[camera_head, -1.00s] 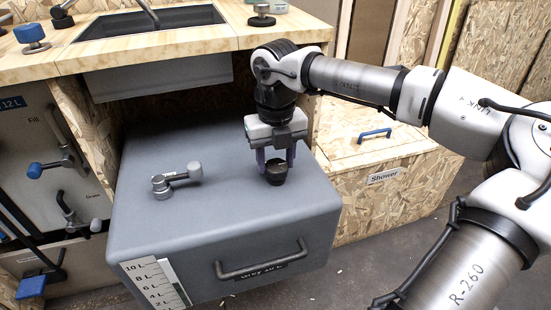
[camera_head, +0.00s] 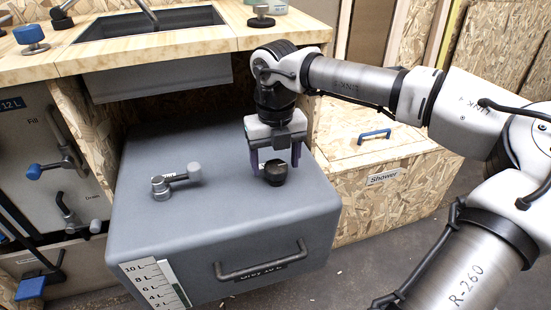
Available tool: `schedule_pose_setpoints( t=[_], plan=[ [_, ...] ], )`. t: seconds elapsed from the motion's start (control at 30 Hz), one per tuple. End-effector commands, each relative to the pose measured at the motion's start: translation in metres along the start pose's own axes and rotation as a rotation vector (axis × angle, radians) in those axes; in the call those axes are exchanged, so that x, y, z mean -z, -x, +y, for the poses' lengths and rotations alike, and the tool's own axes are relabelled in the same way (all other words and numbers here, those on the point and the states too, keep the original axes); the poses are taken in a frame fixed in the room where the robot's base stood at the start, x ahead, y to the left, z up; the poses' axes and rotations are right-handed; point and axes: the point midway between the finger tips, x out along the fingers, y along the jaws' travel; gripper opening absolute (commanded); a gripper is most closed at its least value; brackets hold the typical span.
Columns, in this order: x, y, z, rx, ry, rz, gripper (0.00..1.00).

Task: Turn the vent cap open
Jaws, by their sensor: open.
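The vent cap (camera_head: 275,174) is a small round black knob on top of the grey water tank (camera_head: 225,210), toward its right side. My gripper (camera_head: 275,162) points down over the cap, with its purple fingers spread apart. One finger is left of the cap and the other is right of it, with visible gaps. The fingertips are near the height of the cap's top. Whether the cap has turned cannot be told.
A grey lever valve (camera_head: 176,180) stands on the tank left of the cap. The tank's front has a handle (camera_head: 262,262) and a level scale (camera_head: 155,284). The counter with a sink (camera_head: 150,32) is behind. A wooden shower box (camera_head: 385,195) stands at right.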

Motion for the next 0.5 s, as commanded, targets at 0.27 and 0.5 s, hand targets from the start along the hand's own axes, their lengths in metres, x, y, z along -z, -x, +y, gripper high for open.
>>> schedule_pose_setpoints(
  t=[0.27,0.5],
  plan=[
    [-0.001,0.038,0.0,0.001,-0.001,-0.003,0.68],
    [-0.001,0.094,0.0,0.0,-0.002,-0.003,0.68]
  ],
)
